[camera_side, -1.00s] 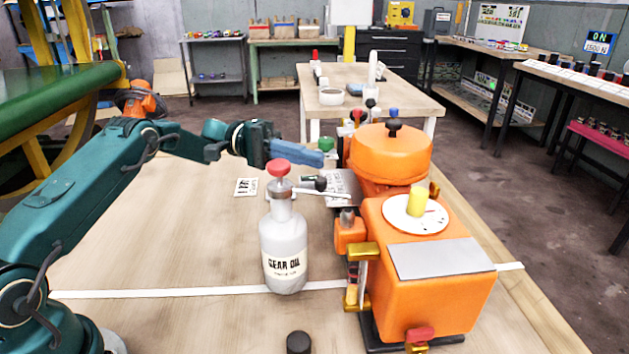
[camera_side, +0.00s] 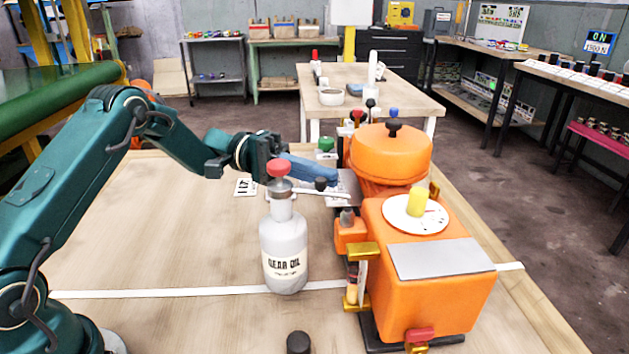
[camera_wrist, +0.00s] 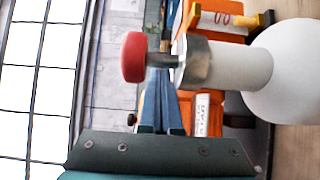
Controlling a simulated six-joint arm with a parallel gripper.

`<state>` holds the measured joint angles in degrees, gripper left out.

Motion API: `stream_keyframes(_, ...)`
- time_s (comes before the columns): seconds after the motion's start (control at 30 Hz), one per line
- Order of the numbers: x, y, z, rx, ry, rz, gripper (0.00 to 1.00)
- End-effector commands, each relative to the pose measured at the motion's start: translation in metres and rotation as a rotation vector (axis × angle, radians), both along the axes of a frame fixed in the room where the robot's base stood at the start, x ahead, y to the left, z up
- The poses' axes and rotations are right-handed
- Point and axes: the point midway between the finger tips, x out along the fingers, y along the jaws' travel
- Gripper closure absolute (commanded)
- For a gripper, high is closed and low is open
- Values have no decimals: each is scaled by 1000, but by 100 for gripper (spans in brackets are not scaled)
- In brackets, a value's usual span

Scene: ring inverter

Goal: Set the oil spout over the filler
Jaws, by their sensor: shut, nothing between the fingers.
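A grey-white gear oil bottle (camera_side: 284,250) with a red pump knob (camera_side: 278,168) stands upright on the bench. Its thin spout (camera_side: 322,192) points right toward the orange machine (camera_side: 430,290). A small grey fitting (camera_side: 347,216) on an orange block, perhaps the filler, sits by the spout's end; their exact alignment is unclear. My gripper (camera_side: 330,178) is shut and empty behind the knob and spout; contact is unclear. In the wrist view, the knob (camera_wrist: 133,57), metal collar (camera_wrist: 195,63) and bottle (camera_wrist: 285,70) cross in front of my gripper's blue fingers (camera_wrist: 165,105).
An orange drum (camera_side: 390,155) with a dark knob stands behind the machine, right of my gripper. A yellow-handled dial (camera_side: 416,207) tops the machine. A black cap (camera_side: 298,342) lies at the front. The bench's left part (camera_side: 150,245) is clear.

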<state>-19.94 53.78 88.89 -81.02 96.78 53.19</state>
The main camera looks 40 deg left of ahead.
Motion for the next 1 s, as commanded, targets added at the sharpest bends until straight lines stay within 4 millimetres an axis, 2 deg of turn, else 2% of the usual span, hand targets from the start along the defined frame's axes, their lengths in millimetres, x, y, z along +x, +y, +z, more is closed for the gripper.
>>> stream_keyframes(0.3, -1, 0, 0, 0, 0, 0, 100)
stream_keyframes(0.6, -13, -4, 0, 0, 0, -1, 100)
stream_keyframes(1.0, -12, -5, 0, 0, 1, -6, 100)
